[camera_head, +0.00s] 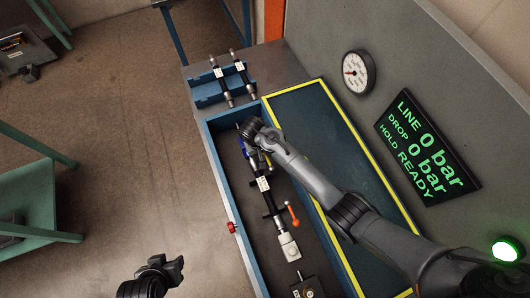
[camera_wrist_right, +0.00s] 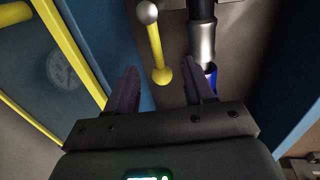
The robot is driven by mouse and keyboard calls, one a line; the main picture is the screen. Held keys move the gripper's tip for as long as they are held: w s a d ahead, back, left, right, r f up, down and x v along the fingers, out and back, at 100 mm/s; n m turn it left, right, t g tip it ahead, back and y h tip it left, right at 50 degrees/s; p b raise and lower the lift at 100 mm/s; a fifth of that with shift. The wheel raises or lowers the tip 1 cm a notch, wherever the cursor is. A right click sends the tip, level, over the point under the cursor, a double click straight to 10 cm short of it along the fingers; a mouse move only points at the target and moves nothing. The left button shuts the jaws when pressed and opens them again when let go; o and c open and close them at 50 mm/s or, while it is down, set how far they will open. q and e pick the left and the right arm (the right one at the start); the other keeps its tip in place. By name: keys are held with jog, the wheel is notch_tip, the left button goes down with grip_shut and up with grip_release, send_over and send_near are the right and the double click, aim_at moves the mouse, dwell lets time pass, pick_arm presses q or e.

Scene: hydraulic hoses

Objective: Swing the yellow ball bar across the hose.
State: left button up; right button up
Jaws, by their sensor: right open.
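The yellow ball bar (camera_wrist_right: 155,45) shows in the right wrist view as a short yellow rod with a silver ball at its upper end and a yellow knob at its lower end. My right gripper (camera_wrist_right: 160,84) is open, with a finger on each side of the lower knob; I see no grip on it. In the head view my right gripper (camera_head: 252,133) is over the upper part of the blue tray and hides most of the bar. The dark hose (camera_head: 264,186) with a white label lies along the tray. My left gripper (camera_head: 170,270) is away at the bottom; its opening is unclear.
A red knob (camera_head: 231,228) is on the tray's left wall. Two spare hoses (camera_head: 232,80) lie in a blue rack. The display (camera_head: 426,150) reads 0 bar, READY.

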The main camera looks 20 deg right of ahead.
jog(key=shift+d+f, duration=0.25)
jog(key=shift+f, duration=0.8)
jog(key=shift+c, duration=0.2)
grip_shut()
